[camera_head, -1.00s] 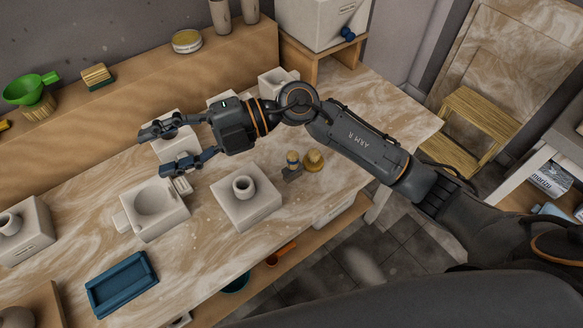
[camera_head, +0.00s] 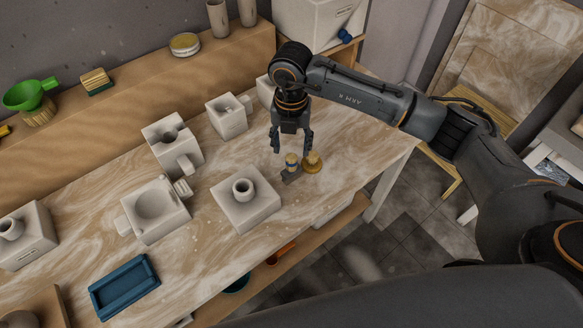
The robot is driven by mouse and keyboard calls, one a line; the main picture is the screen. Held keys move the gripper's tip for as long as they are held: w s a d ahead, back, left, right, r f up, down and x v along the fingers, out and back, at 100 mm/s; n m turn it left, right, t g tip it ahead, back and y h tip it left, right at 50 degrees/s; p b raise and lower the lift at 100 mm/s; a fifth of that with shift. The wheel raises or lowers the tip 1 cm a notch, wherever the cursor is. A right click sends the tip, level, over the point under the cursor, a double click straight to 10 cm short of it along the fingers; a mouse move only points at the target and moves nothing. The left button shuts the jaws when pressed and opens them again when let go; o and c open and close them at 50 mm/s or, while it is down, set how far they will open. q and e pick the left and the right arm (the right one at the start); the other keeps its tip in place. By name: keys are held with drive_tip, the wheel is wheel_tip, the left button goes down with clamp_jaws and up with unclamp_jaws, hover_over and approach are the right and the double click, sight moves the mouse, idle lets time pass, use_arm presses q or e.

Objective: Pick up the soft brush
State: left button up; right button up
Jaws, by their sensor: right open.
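Two small tools stand side by side near the table's right front edge. One has a wooden knob handle on a round tan base (camera_head: 312,163) and looks like a brush. The other has a blue and yellow upright part (camera_head: 291,161) on a flat grey foot. I cannot tell for sure which is the soft brush. My right gripper (camera_head: 292,148) points down, open and empty, its fingertips just above and behind the tools in the picture. Whether it touches them is not clear. My left gripper is not in view.
White block-shaped moulds or vessels (camera_head: 246,207) stand left of the tools, with several more behind. A blue tray (camera_head: 123,288) lies at the front left. A wooden ledge (camera_head: 130,110) runs along the back.

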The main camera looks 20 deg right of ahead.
sight(291, 156)
drive_tip(key=shift+f, duration=0.7)
drive_tip(key=shift+f+p, duration=0.3)
drive_tip(key=shift+p, duration=0.05)
drive_tip(key=f, duration=0.1)
drive_tip(key=f+p, duration=0.1)
drive_tip(key=f, duration=0.1)
drive_tip(key=shift+w+f+p, duration=0.2)
drive_tip(key=shift+f+p, duration=0.1)
drive_tip(key=shift+f, duration=0.5)
clamp_jaws()
